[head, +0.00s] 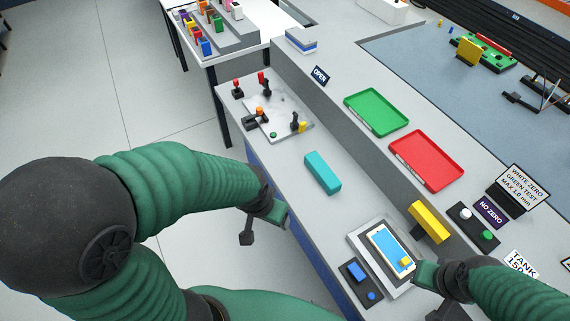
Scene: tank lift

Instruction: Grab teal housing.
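The teal housing (322,173), a plain teal block, lies on the grey bench top in the middle of the head view. Nothing covers it. My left gripper (266,222) is at the bench's near left edge, below and left of the housing and apart from it. My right gripper (425,290) is at the lower right, beside the tablet stand and well away from the housing. The small, partly hidden fingers do not show clearly whether either gripper is open or shut.
A control panel with levers (277,115) is up-left of the housing. A green tray (377,111) and red tray (427,160) lie to its right. A yellow block (429,221) and a tablet (390,247) are at lower right. Bench surface around the housing is clear.

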